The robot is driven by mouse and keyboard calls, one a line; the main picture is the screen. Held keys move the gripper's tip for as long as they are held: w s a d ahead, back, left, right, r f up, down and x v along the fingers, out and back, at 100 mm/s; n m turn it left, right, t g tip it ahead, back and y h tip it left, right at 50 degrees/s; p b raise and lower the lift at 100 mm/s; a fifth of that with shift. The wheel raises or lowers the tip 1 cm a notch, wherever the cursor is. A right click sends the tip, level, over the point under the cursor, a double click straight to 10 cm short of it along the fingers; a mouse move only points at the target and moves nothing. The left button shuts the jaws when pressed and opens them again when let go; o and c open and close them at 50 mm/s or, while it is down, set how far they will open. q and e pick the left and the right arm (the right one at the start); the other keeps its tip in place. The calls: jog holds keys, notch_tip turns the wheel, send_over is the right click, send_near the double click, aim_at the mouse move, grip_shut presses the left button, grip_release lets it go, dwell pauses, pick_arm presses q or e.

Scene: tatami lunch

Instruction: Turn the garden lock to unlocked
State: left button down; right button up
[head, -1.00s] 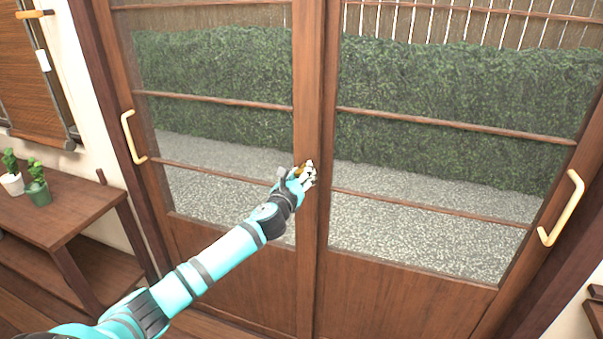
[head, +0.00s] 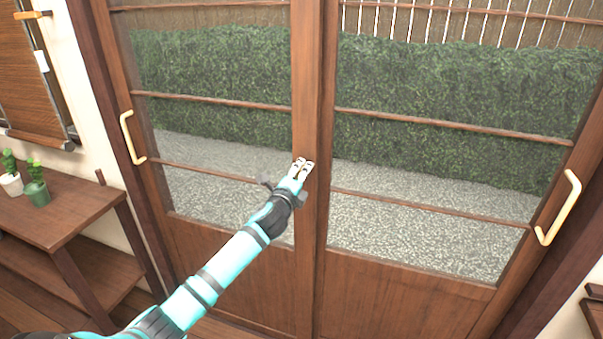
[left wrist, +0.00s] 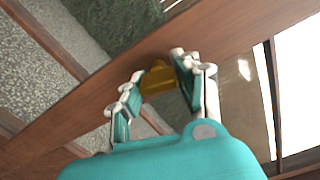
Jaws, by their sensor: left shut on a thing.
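The garden lock (left wrist: 158,80) shows in the left wrist view as a small brass-yellow piece on the wooden door stile. My left gripper (head: 303,164) is at the middle stile of the sliding doors in the head view, and it hides the lock there. In the left wrist view the two fingers of my left gripper (left wrist: 157,72) stand on either side of the brass piece and are shut on it. I cannot read from these frames whether the lock is locked or unlocked. My right gripper is in neither view.
Two wood-framed glass doors (head: 410,290) appear closed, with a hedge and gravel behind them. Pale bar handles sit at the left (head: 131,138) and right (head: 559,208). A wooden shelf (head: 70,205) with small potted plants stands at the left.

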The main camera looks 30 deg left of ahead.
pick_arm(q)
jog(key=shift+n, duration=1.5)
jog(key=c, duration=0.9)
grip_release()
jog(key=v, duration=1.2)
jog(key=shift+a, duration=0.1)
jog(key=shift+f, duration=0.1)
